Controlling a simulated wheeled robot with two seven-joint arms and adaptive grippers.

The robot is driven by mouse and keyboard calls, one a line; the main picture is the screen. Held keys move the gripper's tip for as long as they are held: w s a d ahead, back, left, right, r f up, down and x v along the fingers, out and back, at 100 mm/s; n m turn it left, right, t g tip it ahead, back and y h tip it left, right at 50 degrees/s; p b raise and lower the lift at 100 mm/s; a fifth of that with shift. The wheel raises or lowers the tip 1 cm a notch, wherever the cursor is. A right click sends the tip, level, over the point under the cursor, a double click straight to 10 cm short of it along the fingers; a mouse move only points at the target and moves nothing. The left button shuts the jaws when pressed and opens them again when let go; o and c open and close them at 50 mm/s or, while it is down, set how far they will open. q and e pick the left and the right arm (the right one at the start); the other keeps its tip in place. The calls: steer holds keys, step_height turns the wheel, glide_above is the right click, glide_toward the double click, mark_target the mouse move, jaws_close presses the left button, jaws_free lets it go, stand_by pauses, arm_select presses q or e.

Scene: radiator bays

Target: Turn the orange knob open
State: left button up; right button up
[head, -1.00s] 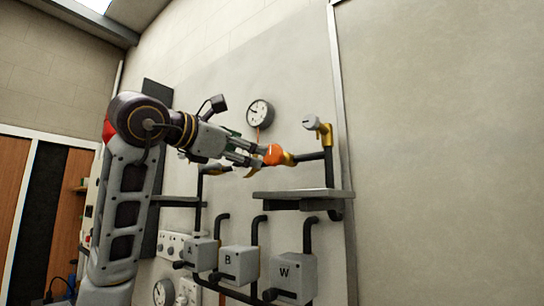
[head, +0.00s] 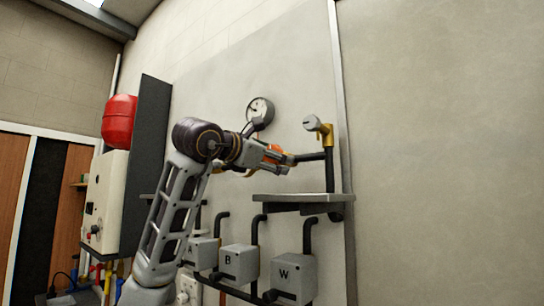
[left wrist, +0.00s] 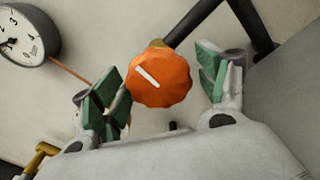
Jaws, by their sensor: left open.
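The orange knob (left wrist: 160,79) is a faceted round cap with a white line, on a brass fitting (left wrist: 157,43) at the end of a dark pipe. In the left wrist view it lies between the two green-padded fingers of my left gripper (left wrist: 160,88), which is open. The left finger is close to the knob; a wider gap shows on the right. In the head view the knob (head: 274,150) is partly hidden behind my left gripper (head: 280,160). My right gripper is not in view.
A round gauge (head: 260,109) hangs behind my left arm; it also shows in the left wrist view (left wrist: 24,36). A grey-capped brass valve (head: 318,128) stands to the right above a grey shelf (head: 296,196). Grey boxes marked B (head: 239,262) and W (head: 293,278) are below.

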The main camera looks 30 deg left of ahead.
arm_select(q)
steer(key=c, duration=1)
steer(key=shift+c, duration=0.2)
steer(key=shift+n, duration=0.5)
steer(key=o, duration=1)
steer(key=shift+o, duration=0.2)
steer(key=shift+s, duration=0.1)
steer(key=s, duration=1.1)
steer(key=shift+s+a, duration=0.4)
steer(key=shift+a, duration=0.05)
